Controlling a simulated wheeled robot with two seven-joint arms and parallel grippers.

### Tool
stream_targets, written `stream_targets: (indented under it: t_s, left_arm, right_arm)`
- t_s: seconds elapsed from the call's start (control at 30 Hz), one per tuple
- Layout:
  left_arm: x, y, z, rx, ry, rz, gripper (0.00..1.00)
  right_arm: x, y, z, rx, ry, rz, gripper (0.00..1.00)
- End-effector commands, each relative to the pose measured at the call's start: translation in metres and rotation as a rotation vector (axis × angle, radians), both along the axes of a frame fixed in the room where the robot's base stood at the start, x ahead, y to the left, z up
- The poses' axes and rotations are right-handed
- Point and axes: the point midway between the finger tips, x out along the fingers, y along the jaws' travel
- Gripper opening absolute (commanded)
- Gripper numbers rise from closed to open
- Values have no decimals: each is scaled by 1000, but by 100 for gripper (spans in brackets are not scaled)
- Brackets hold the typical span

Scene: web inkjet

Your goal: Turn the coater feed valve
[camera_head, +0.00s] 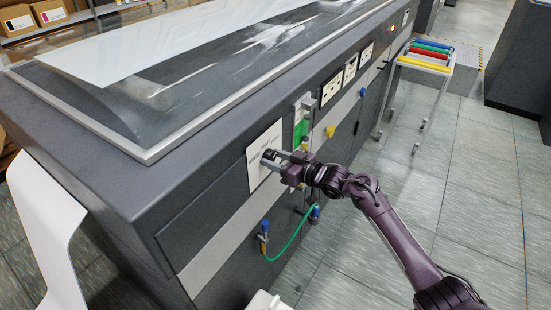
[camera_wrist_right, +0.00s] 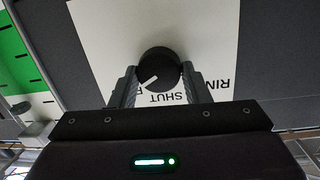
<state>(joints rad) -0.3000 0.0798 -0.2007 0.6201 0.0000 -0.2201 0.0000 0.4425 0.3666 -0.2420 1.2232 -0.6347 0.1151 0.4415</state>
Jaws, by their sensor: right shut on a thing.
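The coater feed valve is a round black knob (camera_head: 268,154) on a white label plate (camera_head: 261,138) on the machine's dark side panel. In the right wrist view, the knob (camera_wrist_right: 159,66) sits between the two fingers, with a white pointer line aimed to the lower left. The word SHUT and other partly hidden letters show on the plate (camera_wrist_right: 100,28) below it. My right gripper (camera_head: 274,159) is shut on the knob from both sides; it also shows in the wrist view (camera_wrist_right: 158,79). My left gripper is out of view.
A green label (camera_head: 301,129), a yellow knob (camera_head: 330,131) and a blue one (camera_head: 363,92) lie farther along the panel. Below, a green hose (camera_head: 291,241) joins blue fittings. A stand with coloured rolls (camera_head: 430,55) is at the back right. The floor right of my arm is clear.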

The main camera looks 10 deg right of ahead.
Motion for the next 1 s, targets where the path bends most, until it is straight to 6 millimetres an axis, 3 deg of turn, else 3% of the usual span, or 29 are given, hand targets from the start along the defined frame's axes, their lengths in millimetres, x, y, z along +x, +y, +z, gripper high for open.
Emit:
stream_targets:
  t_s: [0.37, 0.4, 0.53, 0.83, 1.0]
  left_arm:
    - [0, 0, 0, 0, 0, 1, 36]
    - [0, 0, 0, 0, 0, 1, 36]
    - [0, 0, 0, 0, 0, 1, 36]
    - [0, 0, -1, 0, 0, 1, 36]
    - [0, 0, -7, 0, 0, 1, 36]
  right_arm:
    - [0, 0, -1, 5, 5, -1, 20]
    - [0, 0, -1, 5, 5, -1, 48]
    - [0, 0, -1, 4, 5, -1, 64]
    - [-1, -1, -1, 3, 4, -1, 64]
    - [-14, -13, -1, 1, 3, -1, 64]
